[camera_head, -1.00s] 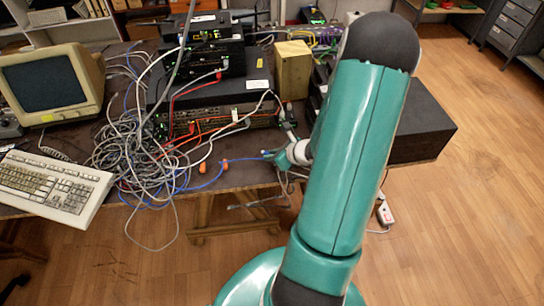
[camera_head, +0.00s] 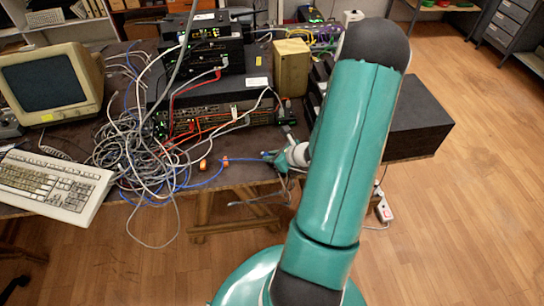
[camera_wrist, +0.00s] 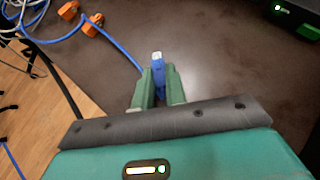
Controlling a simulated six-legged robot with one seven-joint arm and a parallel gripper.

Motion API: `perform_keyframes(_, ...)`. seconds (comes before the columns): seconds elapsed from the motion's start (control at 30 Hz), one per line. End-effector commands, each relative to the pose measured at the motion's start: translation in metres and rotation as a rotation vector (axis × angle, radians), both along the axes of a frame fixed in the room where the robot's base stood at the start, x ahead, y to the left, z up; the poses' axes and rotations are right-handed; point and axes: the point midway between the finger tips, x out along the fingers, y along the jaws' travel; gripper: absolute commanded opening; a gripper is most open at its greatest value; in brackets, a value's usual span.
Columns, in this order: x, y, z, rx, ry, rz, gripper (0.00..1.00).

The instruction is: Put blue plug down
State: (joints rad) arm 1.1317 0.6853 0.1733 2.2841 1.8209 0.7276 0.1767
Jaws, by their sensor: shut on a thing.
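The blue plug (camera_wrist: 158,66) sits between the two green fingers of my gripper (camera_wrist: 159,84) in the wrist view, its clear tip pointing away from the gripper. My gripper is shut on it. A blue cable (camera_wrist: 117,48) runs up and left beside the plug, over the dark table top (camera_wrist: 215,65). In the head view, my gripper (camera_head: 270,155) is small at the table's front edge, partly hidden by my arm, and I cannot make out the plug there. Whether the plug touches the table is not clear.
Orange connectors (camera_wrist: 92,25) lie on the table to the left of the plug. A heap of grey cables (camera_head: 135,155), a keyboard (camera_head: 55,187) and stacked network devices (camera_head: 215,100) fill the table's left and back. Bare table lies around the plug.

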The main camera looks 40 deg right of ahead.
Motion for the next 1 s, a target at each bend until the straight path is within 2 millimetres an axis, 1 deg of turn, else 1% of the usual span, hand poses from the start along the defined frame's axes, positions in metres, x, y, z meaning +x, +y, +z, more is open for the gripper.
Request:
perform_keyframes(0.03,-0.003,0.001,-0.010,0.002,0.028,-0.002,0.17)
perform_keyframes(0.1,-0.003,0.001,-0.010,0.002,0.028,-0.002,0.31)
perform_keyframes(0.27,-0.002,0.001,-0.008,0.002,0.027,-0.003,0.32)
perform_keyframes(0.4,-0.002,0.000,0.004,0.000,0.023,-0.005,0.32)
perform_keyframes(0.43,-0.006,-0.001,0.007,-0.001,0.023,-0.006,0.35)
perform_keyframes(0.6,-0.036,-0.006,0.033,-0.004,0.016,-0.006,0.35)
perform_keyframes(0.8,-0.067,-0.012,0.061,-0.004,0.018,-0.005,0.35)
perform_keyframes(0.9,-0.080,-0.014,0.072,-0.002,0.017,-0.005,0.35)
perform_keyframes(1.0,-0.089,-0.015,0.079,0.000,0.018,-0.004,0.35)
